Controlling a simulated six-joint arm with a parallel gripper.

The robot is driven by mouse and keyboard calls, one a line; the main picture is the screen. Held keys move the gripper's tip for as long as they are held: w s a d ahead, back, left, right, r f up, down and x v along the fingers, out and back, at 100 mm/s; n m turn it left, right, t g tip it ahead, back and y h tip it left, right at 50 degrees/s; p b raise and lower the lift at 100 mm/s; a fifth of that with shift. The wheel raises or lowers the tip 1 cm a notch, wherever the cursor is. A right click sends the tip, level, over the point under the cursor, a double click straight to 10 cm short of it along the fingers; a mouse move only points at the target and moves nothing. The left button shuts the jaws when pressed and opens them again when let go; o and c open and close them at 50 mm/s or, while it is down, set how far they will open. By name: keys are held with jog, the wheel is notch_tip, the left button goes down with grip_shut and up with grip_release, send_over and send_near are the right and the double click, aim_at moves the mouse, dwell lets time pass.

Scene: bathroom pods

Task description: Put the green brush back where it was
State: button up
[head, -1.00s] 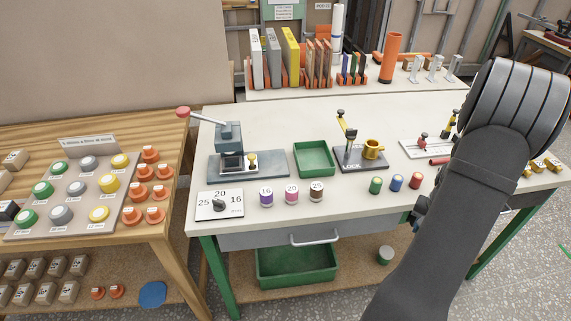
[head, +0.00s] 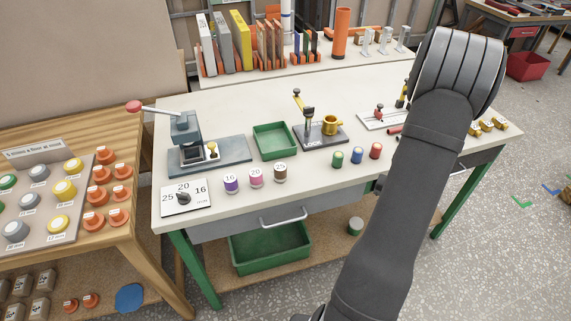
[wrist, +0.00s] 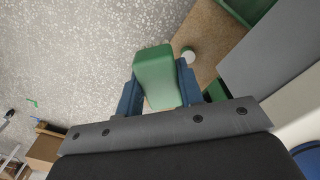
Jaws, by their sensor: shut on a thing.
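In the wrist view, my gripper (wrist: 158,84) has its two blue fingers shut on a green block-shaped thing, which I take to be the green brush (wrist: 156,70). Only its smooth green side shows; no bristles can be seen. It is held in the air, with speckled floor and a brown lower shelf behind it. In the head view, my dark arm hides most of the gripper and the brush. I cannot tell which spot the brush came from.
A white workbench (head: 230,115) carries a lever press (head: 186,135), a green tray (head: 275,141), a black fixture with a brass cup (head: 331,124), and several small coloured spools. A green bin (head: 270,250) stands below. A wooden table (head: 140,235) is at left.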

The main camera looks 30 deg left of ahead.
jog(key=s+a+r+n, duration=0.2)
jog(key=a+r+n, duration=0.3)
jog(key=a+r, duration=0.4)
jog(key=s+a+r+n, duration=0.2)
jog(key=a+r+n, duration=0.3)
jog(key=r, duration=0.6)
jog(key=m, duration=0.1)
send_over(306, 173)
jog(key=f, duration=0.4)
jog(key=d+f, duration=0.1)
jog(key=f, duration=0.1)
jog(key=shift+f, duration=0.3)
jog(key=shift+a+f, duration=0.35)
jog(key=shift+a, duration=0.1)
jog(key=shift+f, duration=1.9)
jog(key=shift+f, duration=0.15)
jog(key=o, duration=1)
jog(key=shift+o, duration=0.2)
